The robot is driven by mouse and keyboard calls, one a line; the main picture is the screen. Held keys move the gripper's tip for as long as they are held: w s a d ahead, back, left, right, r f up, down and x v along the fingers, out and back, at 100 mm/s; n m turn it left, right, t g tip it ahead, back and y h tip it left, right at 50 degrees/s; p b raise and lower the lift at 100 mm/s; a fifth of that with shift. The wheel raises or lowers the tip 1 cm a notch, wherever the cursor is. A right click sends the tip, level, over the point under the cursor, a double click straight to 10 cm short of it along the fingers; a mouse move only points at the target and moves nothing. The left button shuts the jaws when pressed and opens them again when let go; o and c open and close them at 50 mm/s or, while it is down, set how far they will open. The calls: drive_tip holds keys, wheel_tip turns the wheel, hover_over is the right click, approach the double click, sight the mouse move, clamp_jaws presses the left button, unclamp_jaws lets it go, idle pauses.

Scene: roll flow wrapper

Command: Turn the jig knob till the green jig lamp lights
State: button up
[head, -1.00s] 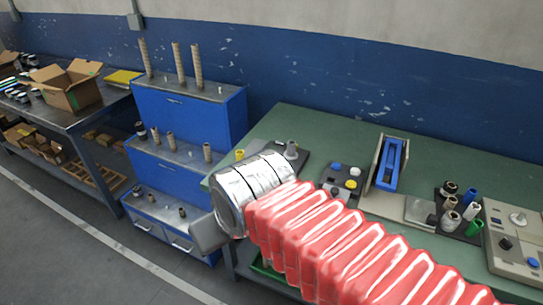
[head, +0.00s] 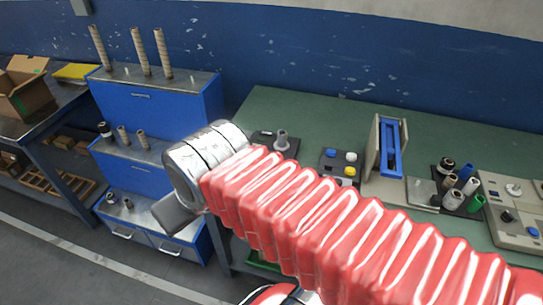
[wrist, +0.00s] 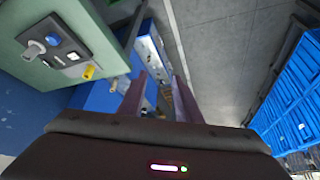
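A grey upright knob or post (head: 281,140) stands on a dark plate at the left end of the green bench. In the wrist view a grey knob-like part (wrist: 35,48) sits on a dark plate, beside a round blue part (wrist: 53,40). A control panel (head: 511,236) at the right has a pale knob (head: 514,190) and a black knob (head: 506,216). I cannot tell which is the jig knob, and I see no lit green lamp. My gripper (wrist: 160,92) is open, its two fingers apart with nothing between them, off the bench's left end.
A button box (head: 340,167), a blue-fronted stand (head: 391,148) and a tray of small rolls (head: 440,199) are on the bench. A stepped blue cabinet (head: 160,108) stands left of it. Blue crates (wrist: 290,95) are at the right of the wrist view. Grey floor lies between.

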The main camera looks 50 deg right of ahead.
drive_tip(key=shift+o, duration=0.4)
drive_tip(key=o, duration=0.3)
drive_tip(key=shift+w+d+r, duration=0.15)
drive_tip(key=shift+w+r, duration=0.05)
drive_tip(key=shift+o, duration=0.2)
drive_tip(key=shift+w+d+r+m, duration=0.15)
drive_tip(key=shift+w+d+m, duration=0.1)
drive_tip(key=shift+m, duration=0.05)
drive_tip(key=w+d+r+m+g, duration=0.2)
drive_tip(key=w+d+m+g, duration=0.2)
drive_tip(key=w+d+m, duration=0.8)
drive_tip(key=d+f+m+g+y, duration=0.1)
drive_tip(key=d+f, duration=0.4)
drive_tip(key=d, duration=1)
drive_tip(key=d+f+m+y, duration=0.3)
drive_tip(key=d+f, duration=0.3)
drive_tip(key=d, duration=0.9)
drive_tip(key=shift+w+d+f+m+g+y, duration=0.2)
drive_tip(key=shift+w+m+g+y, duration=0.1)
drive_tip(key=shift+w+m+g, duration=0.15)
